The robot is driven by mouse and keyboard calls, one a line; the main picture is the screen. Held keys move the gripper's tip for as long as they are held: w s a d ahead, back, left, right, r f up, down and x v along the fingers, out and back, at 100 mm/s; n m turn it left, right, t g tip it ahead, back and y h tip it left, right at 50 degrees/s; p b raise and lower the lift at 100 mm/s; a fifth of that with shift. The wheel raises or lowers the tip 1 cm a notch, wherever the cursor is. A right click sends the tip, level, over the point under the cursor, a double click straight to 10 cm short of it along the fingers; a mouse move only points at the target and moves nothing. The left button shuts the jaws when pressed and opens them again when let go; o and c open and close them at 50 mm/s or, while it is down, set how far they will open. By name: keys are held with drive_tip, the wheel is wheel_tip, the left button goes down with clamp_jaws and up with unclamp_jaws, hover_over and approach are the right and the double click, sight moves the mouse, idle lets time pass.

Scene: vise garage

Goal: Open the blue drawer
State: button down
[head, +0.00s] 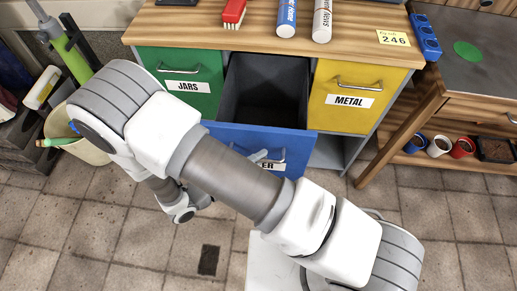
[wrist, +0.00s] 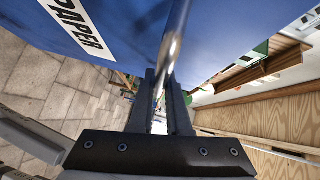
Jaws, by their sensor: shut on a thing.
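The blue drawer (head: 296,141) is pulled out of the workbench between the green and yellow drawers. Its dark inside (head: 268,82) shows from above and looks empty. In the wrist view, its blue front (wrist: 115,35) carries a white label reading PAPER (wrist: 78,25). My gripper (wrist: 160,88) is shut on the metal bar handle (wrist: 177,38) of this drawer. In the head view, my arm covers the left part of the drawer front and most of the gripper; a bit of the gripper (head: 258,156) shows at the handle.
The green JARS drawer (head: 190,70) and yellow METAL drawer (head: 330,105) are closed. A bin (head: 85,135) stands left; a side table with cups (head: 439,146) stands right. The tiled floor in front (head: 110,235) is mostly clear.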

drive_tip(key=c, duration=0.9)
unclamp_jaws()
drive_tip(key=shift+a, duration=0.1)
drive_tip(key=v, duration=1.7)
drive_tip(key=shift+s+a+r+p, duration=0.1)
drive_tip(key=shift+s+p, duration=0.05)
drive_tip(key=shift+p, duration=0.15)
